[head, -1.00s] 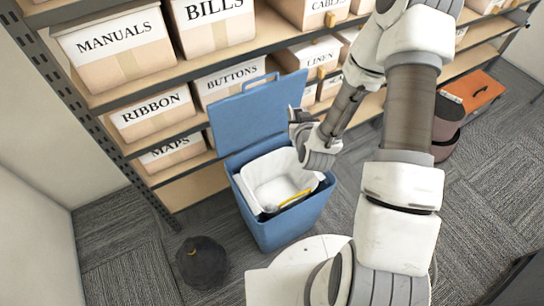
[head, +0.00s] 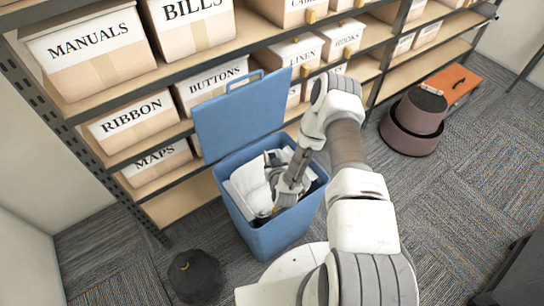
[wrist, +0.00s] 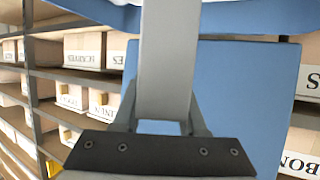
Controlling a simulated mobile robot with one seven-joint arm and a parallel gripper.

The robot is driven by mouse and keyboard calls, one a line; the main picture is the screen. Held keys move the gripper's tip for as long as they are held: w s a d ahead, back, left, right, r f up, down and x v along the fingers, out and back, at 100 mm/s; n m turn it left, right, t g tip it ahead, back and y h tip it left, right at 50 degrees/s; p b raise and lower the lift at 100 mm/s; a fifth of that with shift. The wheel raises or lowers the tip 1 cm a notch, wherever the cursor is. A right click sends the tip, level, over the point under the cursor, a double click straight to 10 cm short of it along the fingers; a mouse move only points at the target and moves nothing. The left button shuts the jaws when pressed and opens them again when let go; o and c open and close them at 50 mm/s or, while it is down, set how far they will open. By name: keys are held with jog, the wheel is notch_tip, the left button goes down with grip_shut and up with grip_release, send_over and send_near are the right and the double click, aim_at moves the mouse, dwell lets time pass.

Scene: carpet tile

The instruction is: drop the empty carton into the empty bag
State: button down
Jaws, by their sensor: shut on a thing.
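The blue bin (head: 265,232) stands on the carpet with its lid (head: 240,115) open against the shelves. My gripper (head: 276,192) points down into the bin, among the white folds, and is shut on what looks like the white bag. The grip itself is hidden. In the wrist view a grey bar, apparently part of my gripper (wrist: 165,60), stands before the blue lid (wrist: 240,100). I cannot make out a separate carton.
Shelves hold labelled boxes, such as MANUALS (head: 95,55) and RIBBON (head: 130,122), close behind the bin. A dark round object (head: 195,276) lies on the floor at the left. A brown container (head: 412,122) and an orange case (head: 452,85) stand at the right. Carpet there is open.

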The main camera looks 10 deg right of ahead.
jog(key=shift+f+b, duration=1.9)
jog(key=shift+f, duration=1)
jog(key=shift+c, duration=1.9)
grip_release()
jog(key=shift+s+r, duration=0.1)
